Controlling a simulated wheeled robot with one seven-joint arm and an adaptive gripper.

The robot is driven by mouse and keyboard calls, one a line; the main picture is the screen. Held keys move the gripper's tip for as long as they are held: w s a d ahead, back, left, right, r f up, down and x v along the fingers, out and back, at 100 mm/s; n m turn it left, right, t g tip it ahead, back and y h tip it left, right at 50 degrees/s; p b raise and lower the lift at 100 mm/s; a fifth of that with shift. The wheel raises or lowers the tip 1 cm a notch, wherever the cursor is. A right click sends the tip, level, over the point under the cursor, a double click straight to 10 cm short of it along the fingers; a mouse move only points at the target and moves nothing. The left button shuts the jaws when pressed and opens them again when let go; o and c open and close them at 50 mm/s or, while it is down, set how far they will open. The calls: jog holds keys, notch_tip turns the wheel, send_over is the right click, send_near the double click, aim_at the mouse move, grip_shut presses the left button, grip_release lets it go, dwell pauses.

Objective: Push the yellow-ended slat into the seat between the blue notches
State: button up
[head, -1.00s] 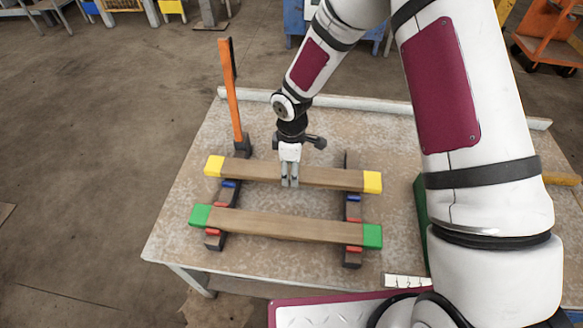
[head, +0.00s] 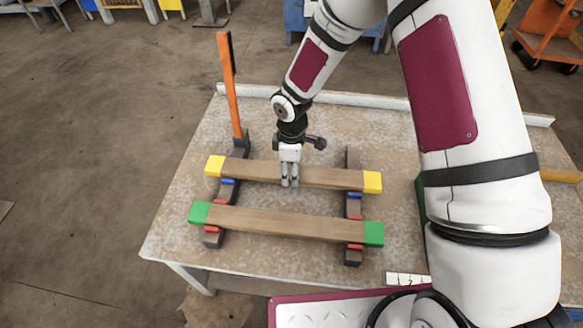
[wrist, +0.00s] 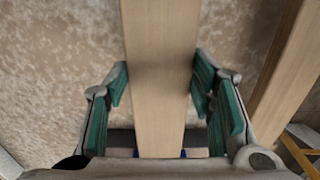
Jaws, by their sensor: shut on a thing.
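The yellow-ended slat (head: 325,178) is a brown wooden bar lying across two dark rails, the left rail (head: 221,206) and the right rail (head: 352,224). Blue notch marks show just in front of it, one on the left rail (head: 228,182) and one on the right rail (head: 354,195). My gripper (head: 290,184) is shut on the slat near its middle from above. In the wrist view its green-padded fingers (wrist: 159,88) stand on either side of the slat (wrist: 160,65). Small blue bits show on both sides of the slat. How deep it sits cannot be told.
A green-ended slat (head: 285,223) lies across the rails in front, by red marks (head: 355,246). An orange upright post (head: 231,100) stands at the left rail's back end. The table (head: 180,215) is bare left of the rails.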

jog(key=shift+f, duration=0.25)
dwell(0.3)
jog(key=o, duration=1.5)
jog(key=shift+o, duration=0.2)
jog(key=shift+r, duration=0.1)
notch_tip(320, 180, up, 12)
